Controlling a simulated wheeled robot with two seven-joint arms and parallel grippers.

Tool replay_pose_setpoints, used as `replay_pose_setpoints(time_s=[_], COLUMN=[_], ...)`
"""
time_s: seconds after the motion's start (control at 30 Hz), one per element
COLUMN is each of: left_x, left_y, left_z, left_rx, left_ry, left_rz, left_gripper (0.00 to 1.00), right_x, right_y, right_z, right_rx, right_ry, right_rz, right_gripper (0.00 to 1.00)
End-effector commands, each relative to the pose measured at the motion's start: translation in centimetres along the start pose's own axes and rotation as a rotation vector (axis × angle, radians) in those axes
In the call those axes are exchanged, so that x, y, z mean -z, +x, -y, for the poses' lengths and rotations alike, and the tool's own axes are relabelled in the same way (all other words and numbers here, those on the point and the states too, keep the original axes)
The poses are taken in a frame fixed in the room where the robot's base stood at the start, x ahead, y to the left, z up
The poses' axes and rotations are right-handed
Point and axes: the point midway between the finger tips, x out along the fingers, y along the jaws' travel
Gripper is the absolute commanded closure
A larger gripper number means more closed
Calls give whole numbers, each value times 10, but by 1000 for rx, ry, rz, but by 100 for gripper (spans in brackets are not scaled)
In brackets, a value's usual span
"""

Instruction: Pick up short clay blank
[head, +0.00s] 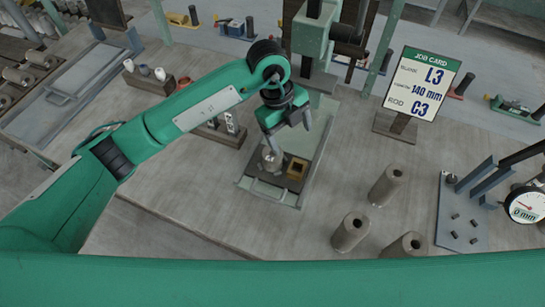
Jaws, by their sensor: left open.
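Three grey hollow clay blanks stand on the table right of centre: one at the back (386,186), one at the front left (350,232) and one at the front right (404,246). The front right one is partly cut off by my own green body. I cannot tell for sure which is the short one. My left gripper (286,128) is open and points down over a tray (257,188), left of and apart from these blanks. A small grey piece (272,160) is just below it in the tray. My right gripper is out of view.
A job card (423,82) reads L3, 140 mm and C3. A dial gauge (524,206) and a blue fixture plate (461,218) are at the right. A green machine (313,35) stands behind the tray. The table between tray and blanks is clear.

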Motion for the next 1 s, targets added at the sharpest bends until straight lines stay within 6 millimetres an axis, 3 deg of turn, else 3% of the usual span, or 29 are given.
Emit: replay_pose_setpoints(time_s=[0.1,0.27,0.7,1.0], left_x=[-31,-49,-67,-70], left_y=[-12,-18,51,72], left_z=[-8,-15,-27,-30], left_rx=[-82,-130,-135,-135], left_ry=[-77,-133,-138,-137], left_rz=[153,247,253,251], left_gripper=[21,21,21,21], right_x=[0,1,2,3], right_y=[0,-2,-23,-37], right_z=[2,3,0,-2], right_rx=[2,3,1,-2], right_ry=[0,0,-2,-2], right_rz=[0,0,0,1], right_gripper=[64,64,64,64])
